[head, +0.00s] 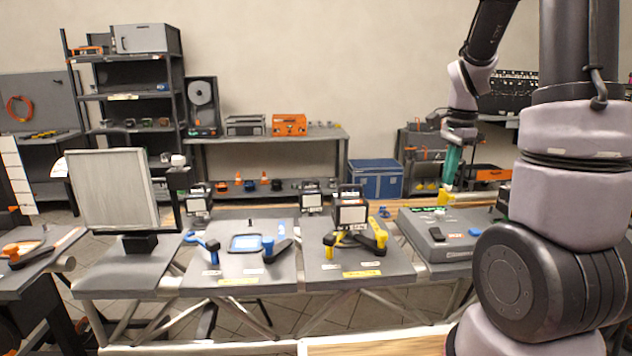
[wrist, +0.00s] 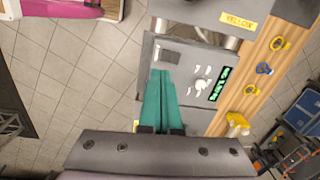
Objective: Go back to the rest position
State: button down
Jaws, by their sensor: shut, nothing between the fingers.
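My gripper (head: 450,168) hangs at the right in the head view, above the far side of the grey box on the right of the bench. Its teal fingers are together and hold nothing. In the wrist view my gripper (wrist: 165,75) points down over a grey panel (wrist: 195,58) with a green-lit display; the closed fingers cover part of that panel. My arm reaches in from the right side of the head view.
A truss bench carries a monitor (head: 112,190), blue-handled and yellow-handled (head: 374,236) fixtures and a grey box (head: 440,250). A blue crate (head: 376,180) stands behind. In the wrist view, a wooden strip (wrist: 262,80) bears small rings.

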jog(key=s+a+r+n+t+y, duration=0.1)
jog(key=s+a+r+n+t, duration=0.5)
jog(key=s+a+r+n, duration=0.6)
jog(key=s+a+r, duration=0.1)
jog(key=s+r, duration=0.3)
jog(key=shift+y, duration=0.3)
